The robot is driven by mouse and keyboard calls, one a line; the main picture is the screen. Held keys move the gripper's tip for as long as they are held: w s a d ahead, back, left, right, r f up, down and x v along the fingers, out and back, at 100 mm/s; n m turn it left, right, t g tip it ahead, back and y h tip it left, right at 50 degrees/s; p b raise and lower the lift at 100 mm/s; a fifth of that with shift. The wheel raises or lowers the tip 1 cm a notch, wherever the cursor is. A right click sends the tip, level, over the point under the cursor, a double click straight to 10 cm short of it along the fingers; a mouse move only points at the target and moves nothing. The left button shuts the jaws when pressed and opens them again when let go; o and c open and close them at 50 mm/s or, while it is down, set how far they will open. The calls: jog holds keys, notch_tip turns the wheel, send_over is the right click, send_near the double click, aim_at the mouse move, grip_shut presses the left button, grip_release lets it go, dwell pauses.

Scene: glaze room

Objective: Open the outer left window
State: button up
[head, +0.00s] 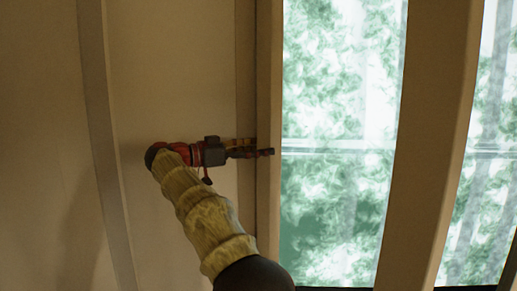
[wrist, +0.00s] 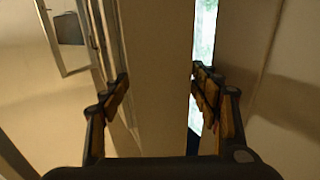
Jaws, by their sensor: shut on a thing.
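The window (head: 338,150) is a tall pane with blurred greenery behind it and a thin crossbar at mid height. Its left upright (head: 269,75) is a beige vertical strip. My gripper (head: 262,151) reaches in from the left at about the crossbar's height, its fingers at this upright. In the wrist view, my gripper (wrist: 160,82) has one finger on each side of a broad beige upright (wrist: 157,55), closed on it. A narrow bright strip of glass (wrist: 204,35) shows beside the right finger. No handle is visible. I cannot tell whether the window is ajar.
A wide beige post (head: 430,130) stands right of the window, with a second pane (head: 487,150) beyond it. Plain beige wall (head: 45,140) with a vertical strip (head: 98,100) fills the left. A pale frame around a dark rectangle (wrist: 69,28) shows at the wrist view's upper left.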

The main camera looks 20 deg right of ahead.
jog(key=shift+a+f, duration=0.1)
jog(key=o, duration=1.3)
jog(key=shift+o, duration=1.2)
jog(key=shift+a, duration=0.15)
jog(key=shift+o, duration=0.8)
jog(key=a, duration=1.1)
jog(key=shift+a, duration=0.4)
jog(key=shift+s, duration=0.1)
